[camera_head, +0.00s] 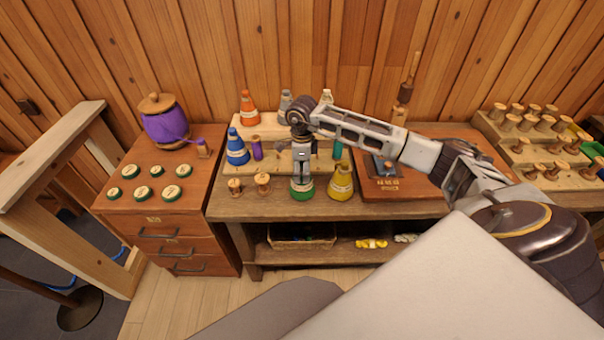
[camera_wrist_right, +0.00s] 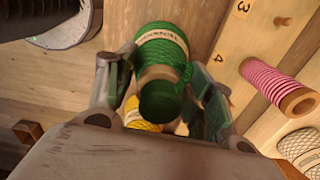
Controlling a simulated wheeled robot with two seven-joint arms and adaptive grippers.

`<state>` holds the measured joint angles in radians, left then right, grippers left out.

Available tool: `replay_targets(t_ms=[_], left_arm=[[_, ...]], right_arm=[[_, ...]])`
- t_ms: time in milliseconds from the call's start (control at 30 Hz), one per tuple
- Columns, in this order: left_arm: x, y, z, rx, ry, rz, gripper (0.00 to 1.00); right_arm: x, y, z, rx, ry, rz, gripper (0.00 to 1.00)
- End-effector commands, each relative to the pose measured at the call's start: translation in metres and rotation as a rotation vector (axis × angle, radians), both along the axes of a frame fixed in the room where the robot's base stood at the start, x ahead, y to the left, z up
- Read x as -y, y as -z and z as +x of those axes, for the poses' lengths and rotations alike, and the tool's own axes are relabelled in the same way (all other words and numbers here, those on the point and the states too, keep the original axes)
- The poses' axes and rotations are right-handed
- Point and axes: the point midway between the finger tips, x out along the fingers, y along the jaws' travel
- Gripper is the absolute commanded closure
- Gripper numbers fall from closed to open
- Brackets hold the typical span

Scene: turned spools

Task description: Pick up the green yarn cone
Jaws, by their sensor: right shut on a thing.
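The green yarn cone (camera_head: 302,194) is near the front edge of the wooden bench, its lower part showing below my right gripper (camera_head: 302,172). In the right wrist view the green cone (camera_wrist_right: 163,45), with a pale label band, lies between the fingers of the right gripper (camera_wrist_right: 160,88), which is shut on it. Whether the cone's base touches the bench is hard to tell. My left gripper is not in view.
A yellow cone (camera_head: 341,183) stands close to the right of the green one. A blue cone (camera_head: 237,148) and an orange cone (camera_head: 249,108) stand on the stepped rack behind. A pink spool (camera_wrist_right: 275,88) shows in the wrist view.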

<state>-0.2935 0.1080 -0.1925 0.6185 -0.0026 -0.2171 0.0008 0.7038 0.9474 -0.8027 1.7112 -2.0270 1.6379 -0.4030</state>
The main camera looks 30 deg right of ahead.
Motion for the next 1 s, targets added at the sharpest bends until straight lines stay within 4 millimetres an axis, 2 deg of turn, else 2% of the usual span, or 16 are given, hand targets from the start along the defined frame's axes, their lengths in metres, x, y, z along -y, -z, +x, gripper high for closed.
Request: replay_targets(t_ms=[600,800,1000], left_arm=[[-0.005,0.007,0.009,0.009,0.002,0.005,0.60],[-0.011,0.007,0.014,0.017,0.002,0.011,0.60],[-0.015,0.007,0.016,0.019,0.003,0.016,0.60]], right_arm=[[0.000,-0.080,0.001,0.004,0.000,0.000,1.00],[0.000,-0.092,0.001,0.003,0.000,-0.001,1.00],[0.000,-0.095,0.000,0.002,0.000,0.000,1.00]])
